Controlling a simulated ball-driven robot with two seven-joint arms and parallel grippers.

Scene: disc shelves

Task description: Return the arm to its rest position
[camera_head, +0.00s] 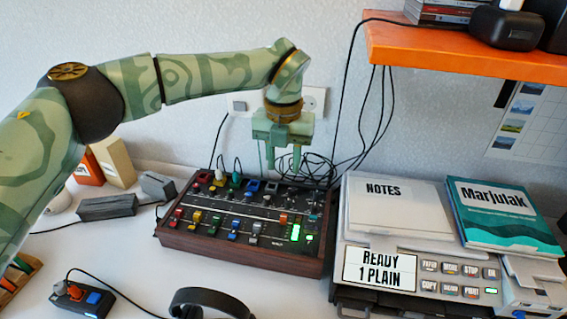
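My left arm (205,78) comes in from the left and reaches across the upper middle of the view. It is pale green with darker green patterns. My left gripper (284,162) hangs from its end and points down, over the back part of a wood-sided mixer console (247,258). Its two fingers are apart with a gap between them, and nothing shows in the gap. I cannot tell exactly how high it is above the console. My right gripper is not in view.
An orange shelf (470,55) juts out at upper right. Below it stands a printer (450,262) with a NOTES pad (395,208) and a teal book (505,218). Cables (315,168) lie behind the console. Headphones (210,300) and a small controller (80,298) lie in front.

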